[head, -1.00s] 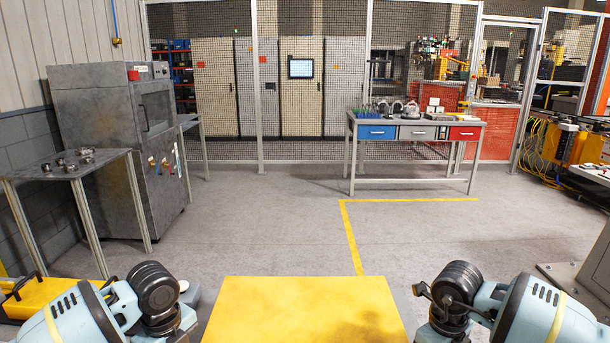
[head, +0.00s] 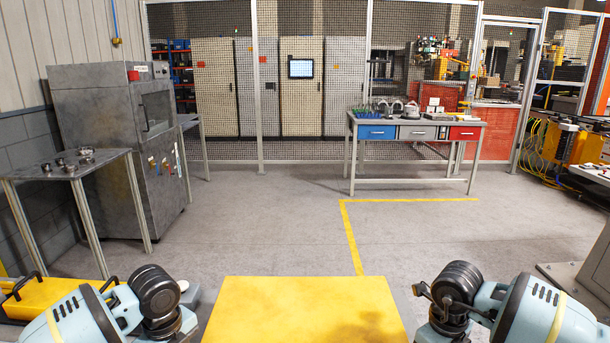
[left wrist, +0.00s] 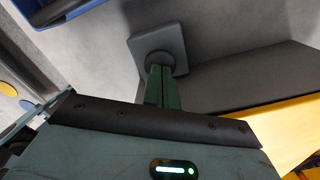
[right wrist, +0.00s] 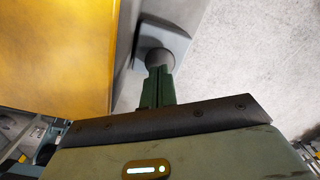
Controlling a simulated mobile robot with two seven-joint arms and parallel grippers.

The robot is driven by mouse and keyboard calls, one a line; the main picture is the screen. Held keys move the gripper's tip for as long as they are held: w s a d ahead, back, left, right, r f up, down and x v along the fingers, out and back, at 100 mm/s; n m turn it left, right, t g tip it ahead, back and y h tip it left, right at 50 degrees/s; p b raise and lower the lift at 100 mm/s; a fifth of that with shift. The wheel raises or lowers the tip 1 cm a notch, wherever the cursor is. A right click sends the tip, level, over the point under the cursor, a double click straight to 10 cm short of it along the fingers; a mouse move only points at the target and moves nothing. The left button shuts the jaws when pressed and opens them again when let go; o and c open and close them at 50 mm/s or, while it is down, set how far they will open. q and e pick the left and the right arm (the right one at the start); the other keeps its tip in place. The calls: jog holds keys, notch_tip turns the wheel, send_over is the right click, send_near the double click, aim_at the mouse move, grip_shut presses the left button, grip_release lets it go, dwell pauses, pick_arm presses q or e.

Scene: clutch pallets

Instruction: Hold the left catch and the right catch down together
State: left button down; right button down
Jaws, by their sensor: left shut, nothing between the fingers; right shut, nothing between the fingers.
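In the left wrist view, a grey square base with a round dark knob (left wrist: 158,58) appears to be the left catch. My left gripper (left wrist: 161,76) is shut and empty, its green fingertips at the knob. In the right wrist view, a similar base with a round knob (right wrist: 159,58) appears to be the right catch. My right gripper (right wrist: 158,74) is shut and empty, its fingertips at that knob. The fingers partly cover both knobs. I cannot tell whether either is pressed down. In the head view, both grippers are hidden below my arms.
A yellow flat-topped surface (head: 305,312) lies between my arms. A yellow case (head: 58,297) is at the lower left. A grey metal table (head: 70,168) with small parts and a grey cabinet (head: 110,140) stand left. A workbench (head: 420,122) stands at the back. The floor ahead is clear.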

pick_arm(q)
jog(key=shift+f, duration=1.1)
jog(key=shift+s+f, duration=0.1)
jog(key=shift+f, duration=0.05)
